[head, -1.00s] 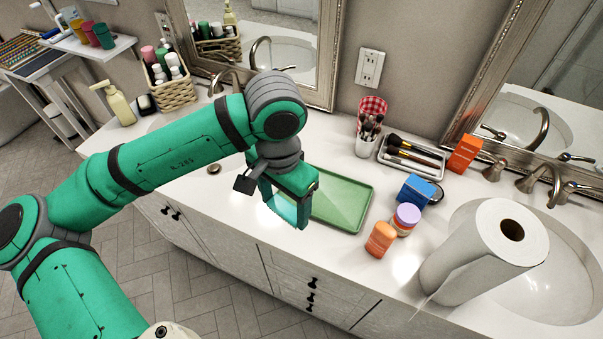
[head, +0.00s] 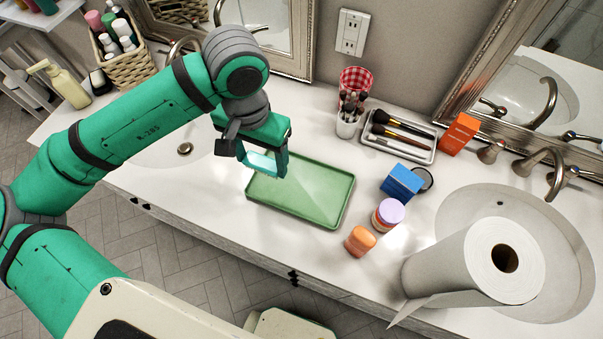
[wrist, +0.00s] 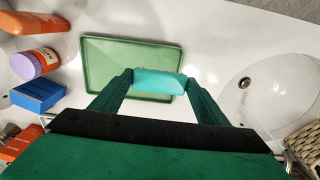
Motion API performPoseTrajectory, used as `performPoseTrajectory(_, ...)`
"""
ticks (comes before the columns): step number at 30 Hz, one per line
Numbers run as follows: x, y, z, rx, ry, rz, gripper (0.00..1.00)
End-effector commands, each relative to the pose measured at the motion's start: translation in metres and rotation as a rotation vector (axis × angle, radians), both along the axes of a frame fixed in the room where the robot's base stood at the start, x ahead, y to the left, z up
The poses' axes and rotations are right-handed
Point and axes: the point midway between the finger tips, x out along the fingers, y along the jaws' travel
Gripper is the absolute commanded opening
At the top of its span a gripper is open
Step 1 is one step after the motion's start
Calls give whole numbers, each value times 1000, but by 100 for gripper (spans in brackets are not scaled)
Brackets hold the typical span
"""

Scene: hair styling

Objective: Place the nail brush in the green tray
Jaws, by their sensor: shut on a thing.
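The green tray (head: 335,218) lies flat and empty on the white counter in the middle of the head view. It also shows in the wrist view (wrist: 95,62), beyond my fingers. My gripper (head: 264,165) is shut on a light turquoise block-like thing, the nail brush (head: 258,160), which spans the space between the fingertips. In the wrist view the nail brush (wrist: 158,82) sits between the tips and overlaps the tray's right part. In the head view it appears above the tray's upper-left corner, apart from the tray's surface.
An orange bottle (head: 361,241), a purple-lidded jar (head: 388,214) and a blue box (head: 402,183) stand right of the tray. A paper towel roll (head: 470,262) is farther right. Behind are a brush cup (head: 348,122) and a metal tray (head: 398,155). A sink lies left.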

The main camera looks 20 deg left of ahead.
Motion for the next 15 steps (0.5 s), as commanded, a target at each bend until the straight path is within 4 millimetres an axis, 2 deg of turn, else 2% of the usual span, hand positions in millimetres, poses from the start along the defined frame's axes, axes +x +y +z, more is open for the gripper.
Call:
performPoseTrajectory(1,5,-10,-5,-2,1,-4,46)
performPoseTrajectory(6,19,-37,-25,-2,1,6,46)
performPoseTrajectory(12,32,-62,-55,-2,0,0,46)
performPoseTrajectory(15,36,-68,-63,-1,0,-1,46)
